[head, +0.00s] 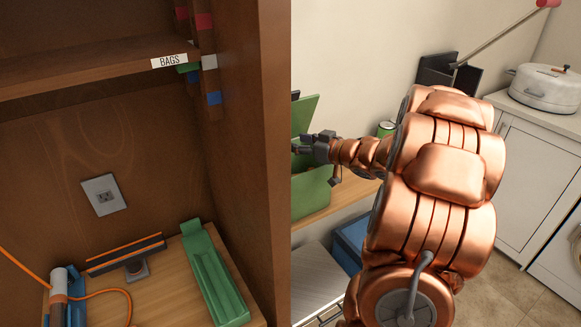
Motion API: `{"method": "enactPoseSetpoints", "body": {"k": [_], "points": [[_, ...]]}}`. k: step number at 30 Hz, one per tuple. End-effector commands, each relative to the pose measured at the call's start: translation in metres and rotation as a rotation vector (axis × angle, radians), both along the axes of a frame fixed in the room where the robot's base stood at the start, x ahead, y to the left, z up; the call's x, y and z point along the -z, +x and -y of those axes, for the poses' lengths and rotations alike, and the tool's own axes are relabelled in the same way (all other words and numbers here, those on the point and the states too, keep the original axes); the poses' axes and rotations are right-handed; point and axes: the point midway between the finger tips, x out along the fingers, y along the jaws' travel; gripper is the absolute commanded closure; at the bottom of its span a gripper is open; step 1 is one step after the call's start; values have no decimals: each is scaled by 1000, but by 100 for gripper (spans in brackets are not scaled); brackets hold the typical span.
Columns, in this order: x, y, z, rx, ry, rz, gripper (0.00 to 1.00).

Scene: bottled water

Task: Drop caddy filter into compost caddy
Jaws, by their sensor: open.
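A green bin with a raised lid, likely the compost caddy (310,193), stands on a wooden surface just right of the cabinet's side panel. The panel hides its left part. My gripper (301,144) is small in the head view, at the bin's upper part in front of the raised lid. It is open, and I see nothing held in it. The fingers partly overlap the cabinet edge, so their distance from the bin's rim is unclear. I cannot pick out a caddy filter anywhere in view.
A wooden cabinet panel (263,150) stands close left of my gripper. A shelf labelled BAGS (169,61) is inside. A green tray (214,280) lies below. A lidded white pot (545,88) sits on the right counter. A blue box (350,240) is under the wooden surface.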

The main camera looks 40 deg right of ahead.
Motion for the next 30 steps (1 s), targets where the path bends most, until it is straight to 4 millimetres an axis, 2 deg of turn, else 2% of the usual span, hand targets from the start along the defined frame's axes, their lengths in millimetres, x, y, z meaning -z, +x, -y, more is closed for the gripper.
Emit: {"method": "enactPoseSetpoints", "body": {"k": [11, 30], "points": [[-1, -5, 2, 1, -1, 0, 44], [-16, -81, 21, 4, -1, -1, 44]]}}
